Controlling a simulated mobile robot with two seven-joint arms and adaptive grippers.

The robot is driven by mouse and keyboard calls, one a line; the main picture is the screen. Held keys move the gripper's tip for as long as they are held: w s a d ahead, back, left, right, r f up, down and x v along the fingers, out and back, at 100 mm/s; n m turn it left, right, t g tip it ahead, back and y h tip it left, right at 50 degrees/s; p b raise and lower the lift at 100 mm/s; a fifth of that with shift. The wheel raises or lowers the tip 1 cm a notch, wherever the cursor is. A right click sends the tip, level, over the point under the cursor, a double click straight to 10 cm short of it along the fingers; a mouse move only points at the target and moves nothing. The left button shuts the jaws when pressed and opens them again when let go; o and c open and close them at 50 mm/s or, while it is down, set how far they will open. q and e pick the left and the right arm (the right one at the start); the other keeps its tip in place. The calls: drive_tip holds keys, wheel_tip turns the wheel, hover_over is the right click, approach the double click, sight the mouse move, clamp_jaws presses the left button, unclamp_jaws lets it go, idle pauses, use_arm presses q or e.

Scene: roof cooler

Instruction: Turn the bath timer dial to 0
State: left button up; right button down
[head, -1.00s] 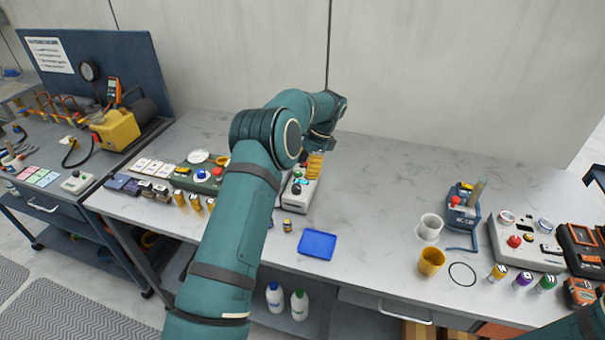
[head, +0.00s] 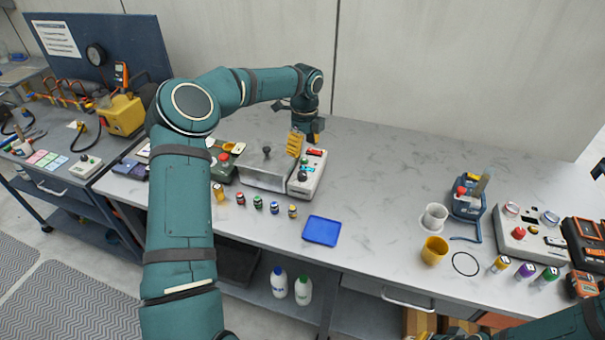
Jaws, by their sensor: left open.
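A white control unit (head: 311,177) stands beside a grey metal bath box (head: 266,172) with a black knob on its lid. The unit's top has a small red display (head: 315,152) and small dark and green controls. Which one is the timer dial, and its setting, are too small to tell. A yellow ribbed piece (head: 295,144) stands at the back between box and unit. My left gripper (head: 311,138) is open and points down above the back end of the unit, apart from the dial area.
Several small capped jars (head: 258,202) stand in front of the bath. A blue tray (head: 321,231) lies at the front edge. A yellow cup (head: 434,250), a white cup (head: 435,217) and another control box (head: 525,238) are to the right. The counter's middle is clear.

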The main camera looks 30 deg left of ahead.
sight(302, 173)
use_arm(q)
drive_tip(key=f, duration=1)
drive_tip(key=shift+s+f+b, duration=0.2)
drive_tip(key=shift+b, duration=0.1)
drive_tip(key=shift+c, duration=0.2)
clamp_jaws()
